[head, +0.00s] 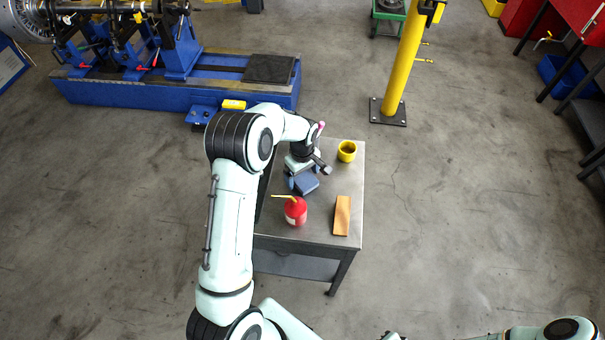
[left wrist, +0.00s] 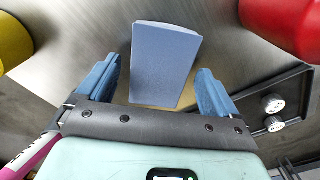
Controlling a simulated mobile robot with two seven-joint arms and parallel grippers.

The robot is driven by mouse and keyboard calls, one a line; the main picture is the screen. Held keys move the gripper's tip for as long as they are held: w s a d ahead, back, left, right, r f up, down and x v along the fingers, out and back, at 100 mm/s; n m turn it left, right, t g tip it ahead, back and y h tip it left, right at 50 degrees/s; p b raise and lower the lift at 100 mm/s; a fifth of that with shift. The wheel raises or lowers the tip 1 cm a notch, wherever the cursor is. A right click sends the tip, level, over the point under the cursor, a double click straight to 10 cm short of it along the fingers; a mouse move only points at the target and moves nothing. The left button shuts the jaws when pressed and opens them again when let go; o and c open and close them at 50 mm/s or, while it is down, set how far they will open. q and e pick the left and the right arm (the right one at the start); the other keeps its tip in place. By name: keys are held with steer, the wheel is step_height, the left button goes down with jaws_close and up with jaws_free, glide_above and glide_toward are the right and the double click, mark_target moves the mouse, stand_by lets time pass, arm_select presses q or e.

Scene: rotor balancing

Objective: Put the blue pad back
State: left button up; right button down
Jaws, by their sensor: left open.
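The blue pad (head: 306,184) is a block with a lighter blue face, on the grey metal table (head: 322,225). In the left wrist view the pad (left wrist: 163,62) stands out ahead of my left gripper, with its near end between the two blue fingers. My left gripper (head: 301,179) is open over the table; in the wrist view its fingers (left wrist: 156,85) stand apart on either side of the pad, with a gap showing on each side. My right gripper is not in view.
A red oil can (head: 295,210), a wooden block (head: 342,215) and a yellow cup (head: 347,151) stand on the table around the pad. A blue balancing machine (head: 180,93) is at upper left and a yellow post (head: 404,60) at upper right. The floor right of the table is clear.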

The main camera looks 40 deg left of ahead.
mark_target(303, 177)
arm_select(q)
step_height(303, 177, up, 12)
stand_by(0.4)
stand_by(0.5)
